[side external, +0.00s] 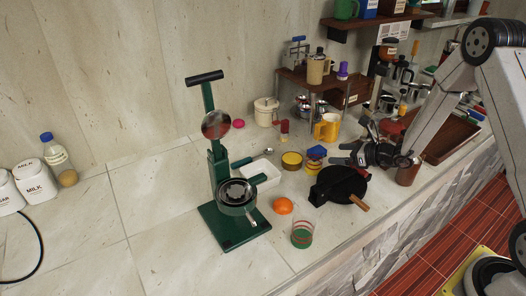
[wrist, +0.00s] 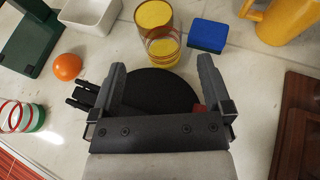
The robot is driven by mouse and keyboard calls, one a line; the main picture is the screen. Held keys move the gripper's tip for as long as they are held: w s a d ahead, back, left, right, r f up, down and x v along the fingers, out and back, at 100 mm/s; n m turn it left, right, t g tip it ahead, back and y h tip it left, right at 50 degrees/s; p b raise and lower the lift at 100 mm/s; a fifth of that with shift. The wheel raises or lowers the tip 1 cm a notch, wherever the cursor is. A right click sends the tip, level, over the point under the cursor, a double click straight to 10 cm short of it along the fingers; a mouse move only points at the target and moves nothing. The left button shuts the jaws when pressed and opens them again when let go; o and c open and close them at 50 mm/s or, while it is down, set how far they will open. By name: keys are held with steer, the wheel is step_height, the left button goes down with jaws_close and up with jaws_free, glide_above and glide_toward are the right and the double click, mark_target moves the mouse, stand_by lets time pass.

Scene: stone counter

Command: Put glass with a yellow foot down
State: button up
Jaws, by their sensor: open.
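In the side view my gripper (side external: 350,156) is above the counter, right of the glass.
A black round pan (side external: 338,187) with a wooden handle lies under my gripper. The sponge (wrist: 207,36) and yellow mug (side external: 327,127) are close by. An orange (side external: 283,206), a green-footed glass (side external: 301,233), a white tray (side external: 264,174) and a green press (side external: 234,215) stand left.

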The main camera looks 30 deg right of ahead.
steer(key=shift+v, duration=1.7)
steer(key=shift+a, duration=0.1)
steer(key=shift+a+r, duration=0.1)
steer(key=shift+a, duration=0.1)
steer(key=s+a+n+g, duration=0.1)
steer(key=a, duration=0.1)
steer(key=s+a+n+g+y, duration=0.1)
steer(key=a+n, duration=0.1)
steer(key=a+n+g+y, duration=0.1)
steer(key=n, duration=0.1)
steer(key=shift+s+a+r+g, duration=0.3)
steer(key=shift+s+a+r, duration=0.1)
steer(key=s+a+r+n+g+h, duration=0.2)
steer(key=s+n, duration=0.5)
steer(key=n, duration=0.6)
steer(key=s+a+r+n+g+h, duration=0.2)
steer(key=s+n, duration=0.5)
steer(key=n, duration=0.6)
steer(key=a+g+h, duration=0.1)
steer(key=g+h, duration=0.1)
steer(key=h, duration=0.1)
steer(key=shift+a+r, duration=0.2)
steer(key=shift+r, duration=0.15)
steer(key=shift+s+f, duration=0.1)
